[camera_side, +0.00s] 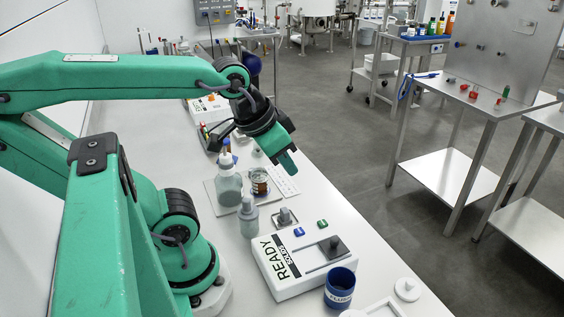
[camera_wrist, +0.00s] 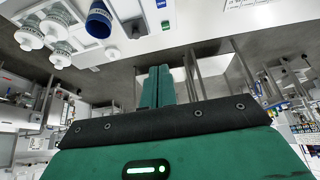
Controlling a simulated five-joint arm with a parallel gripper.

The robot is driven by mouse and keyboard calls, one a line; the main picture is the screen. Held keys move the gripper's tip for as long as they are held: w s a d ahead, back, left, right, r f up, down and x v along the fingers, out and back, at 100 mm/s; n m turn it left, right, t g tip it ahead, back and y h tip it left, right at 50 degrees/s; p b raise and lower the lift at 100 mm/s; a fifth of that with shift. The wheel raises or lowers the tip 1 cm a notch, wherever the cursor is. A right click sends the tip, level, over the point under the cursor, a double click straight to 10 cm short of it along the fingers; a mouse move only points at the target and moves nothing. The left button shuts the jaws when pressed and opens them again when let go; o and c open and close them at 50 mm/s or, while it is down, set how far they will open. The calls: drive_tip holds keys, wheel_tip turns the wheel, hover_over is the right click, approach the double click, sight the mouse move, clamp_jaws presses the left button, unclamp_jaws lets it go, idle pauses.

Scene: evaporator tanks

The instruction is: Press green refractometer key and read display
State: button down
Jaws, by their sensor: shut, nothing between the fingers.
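The white refractometer (camera_side: 291,282) sits on the bench, its display (camera_side: 272,258) reading READY with a smaller word, apparently SOLIDS, on a dark strip. The green key (camera_side: 322,224) and a blue key (camera_side: 299,231) lie along its far edge. The green key also shows in the wrist view (camera_wrist: 165,25), near the top. My gripper (camera_side: 290,167) is shut and empty, fingers together, in the air beyond the refractometer and up and left of the green key in the side view. It touches nothing. The shut fingers (camera_wrist: 159,72) also show in the wrist view.
A dark blue cup (camera_side: 340,290) stands beside the refractometer's right front. Bottles (camera_side: 229,183) and a brown jar (camera_side: 260,181) stand on the bench further back. A steel cart (camera_side: 436,172) stands across the floor. The air around my gripper looks clear.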

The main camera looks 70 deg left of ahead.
drive_tip(key=shift+w, duration=0.1)
idle(0.3)
drive_tip(key=m+g, duration=0.8)
drive_tip(key=g, duration=0.5)
hover_over(325, 222)
wheel_tip(325, 222, down, 8)
drive_tip(key=shift+f, duration=0.3)
drive_tip(key=shift+f, duration=0.15)
drive_tip(key=shift+f, duration=4.3)
